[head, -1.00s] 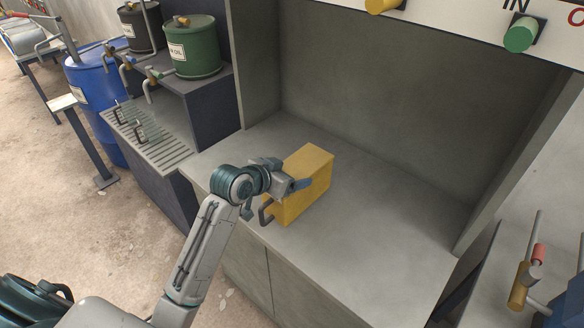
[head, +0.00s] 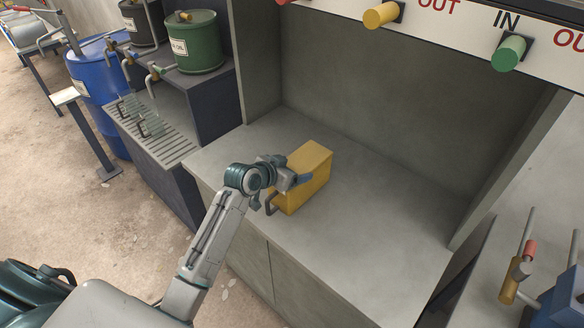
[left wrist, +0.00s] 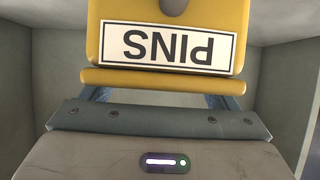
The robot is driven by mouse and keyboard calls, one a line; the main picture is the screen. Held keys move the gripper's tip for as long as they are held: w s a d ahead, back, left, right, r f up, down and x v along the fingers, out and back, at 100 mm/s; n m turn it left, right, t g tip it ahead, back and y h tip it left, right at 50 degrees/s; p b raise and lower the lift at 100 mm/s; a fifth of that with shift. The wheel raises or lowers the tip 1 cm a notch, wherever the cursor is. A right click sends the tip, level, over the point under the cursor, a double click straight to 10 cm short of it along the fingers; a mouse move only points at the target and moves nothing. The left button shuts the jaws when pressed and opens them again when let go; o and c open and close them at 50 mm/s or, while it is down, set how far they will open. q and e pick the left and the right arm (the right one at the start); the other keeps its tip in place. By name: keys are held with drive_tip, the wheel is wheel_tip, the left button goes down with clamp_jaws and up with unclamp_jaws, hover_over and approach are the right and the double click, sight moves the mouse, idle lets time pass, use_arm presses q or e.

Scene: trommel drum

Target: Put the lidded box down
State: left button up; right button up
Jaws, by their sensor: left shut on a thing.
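The lidded box (head: 308,172) is yellow, with a dark handle on its near side. It stands upright on the grey counter (head: 355,235) inside an alcove, or very close above it; I cannot tell whether it touches. In the left wrist view the box (left wrist: 240,38) fills the top, with an upside-down "PINS" label. My right gripper is not in view.
The alcove has grey side and back walls (head: 370,120). A panel with coloured knobs (head: 510,52) hangs above. Green (head: 193,42) and blue (head: 97,85) drums stand at left. The counter right of the box is clear.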

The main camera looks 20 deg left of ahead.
use_arm(q)
drive_tip(key=o, duration=1.6)
drive_tip(key=shift+o, duration=0.2)
drive_tip(key=shift+s+r, duration=0.1)
drive_tip(key=b+v, duration=0.2)
drive_tip(key=v, duration=0.8)
drive_tip(key=shift+s+a, duration=0.15)
drive_tip(key=shift+a, duration=0.05)
drive_tip(key=shift+b+v, duration=0.35)
drive_tip(key=shift+v, duration=0.45)
drive_tip(key=shift+d, duration=0.15)
